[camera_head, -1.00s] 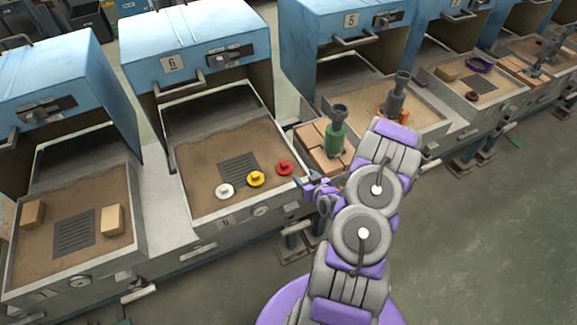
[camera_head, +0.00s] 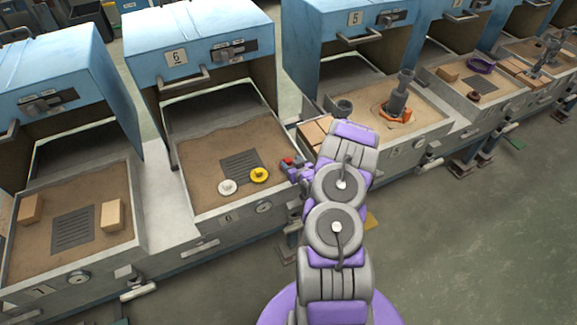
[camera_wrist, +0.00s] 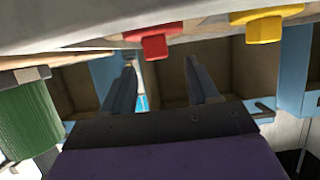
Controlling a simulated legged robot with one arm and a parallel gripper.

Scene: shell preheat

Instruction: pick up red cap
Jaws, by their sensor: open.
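The red cap (camera_head: 288,161) is at the right front corner of the sand tray under furnace 6, largely hidden by my gripper (camera_head: 293,166) in the head view. In the wrist view, the red cap (camera_wrist: 154,41) shows at the top, just beyond the fingertips. My gripper (camera_wrist: 160,66) is open, with nothing between its two fingers. The cap lines up roughly with the gap between them. Whether a finger touches it cannot be told.
A yellow cap (camera_head: 260,174) and a white cap (camera_head: 227,187) lie to the left in the same tray (camera_head: 190,213). In the wrist view, the yellow cap (camera_wrist: 264,25) is at the upper right and a green cylinder (camera_wrist: 30,118) at the left.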

